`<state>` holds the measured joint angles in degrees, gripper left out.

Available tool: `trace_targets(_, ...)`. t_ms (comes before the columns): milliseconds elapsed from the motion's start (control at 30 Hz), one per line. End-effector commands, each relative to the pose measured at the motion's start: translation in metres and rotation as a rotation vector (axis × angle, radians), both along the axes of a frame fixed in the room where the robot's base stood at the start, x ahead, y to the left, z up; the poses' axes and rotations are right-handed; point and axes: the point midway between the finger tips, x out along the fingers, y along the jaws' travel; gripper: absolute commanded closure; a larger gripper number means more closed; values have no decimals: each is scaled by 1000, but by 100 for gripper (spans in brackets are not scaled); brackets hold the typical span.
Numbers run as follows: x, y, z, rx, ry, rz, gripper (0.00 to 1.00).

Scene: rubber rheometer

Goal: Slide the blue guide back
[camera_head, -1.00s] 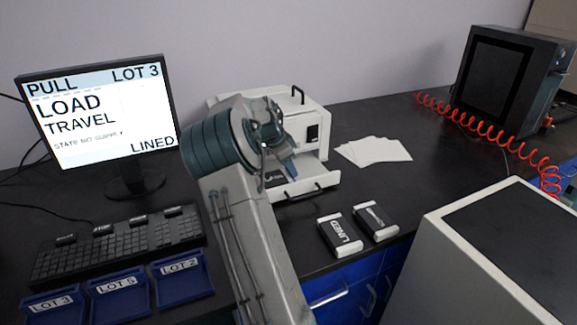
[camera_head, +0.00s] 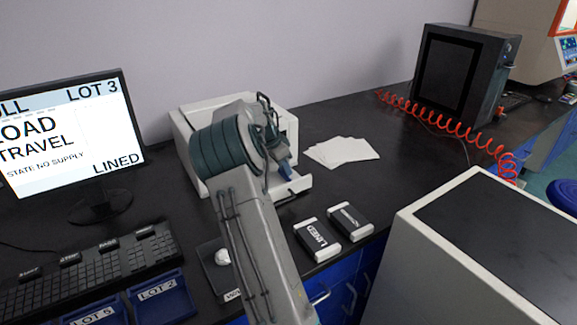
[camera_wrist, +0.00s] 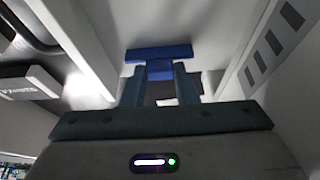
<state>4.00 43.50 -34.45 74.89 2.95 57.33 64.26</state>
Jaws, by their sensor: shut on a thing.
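The blue guide (camera_wrist: 160,52) is a T-shaped piece in the wrist view, lying in a pale, walled bay. My gripper (camera_wrist: 160,85) is shut on its narrow stem, one finger at each side; the wide bar shows beyond the fingertips. In the head view my gripper (camera_head: 284,168) reaches down into the open front tray (camera_head: 298,186) of the white printer-like machine (camera_head: 187,150). There my wrist covers much of the tray, and I cannot clearly separate the guide from the fingers.
White sheets (camera_head: 342,151) lie right of the machine. Two dark packs, one marked LINED (camera_head: 317,240) and another (camera_head: 350,222), lie in front. A monitor (camera_head: 70,135) and keyboard (camera_head: 90,265) stand left. A red coiled hose (camera_head: 440,120) crosses the bench at right.

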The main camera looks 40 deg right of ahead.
Motion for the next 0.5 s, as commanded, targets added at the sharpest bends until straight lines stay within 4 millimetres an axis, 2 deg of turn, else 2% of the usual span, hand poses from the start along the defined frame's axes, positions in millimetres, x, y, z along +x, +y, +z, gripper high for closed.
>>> trace_targets(167,1,0,0,0,-1,3,100)
trace_targets(200,0,0,0,0,-1,2,62)
trace_targets(233,0,-1,0,0,-1,0,54)
trace_targets(267,0,-1,0,0,-1,0,51)
trace_targets(500,-2,-3,0,0,-1,-4,51)
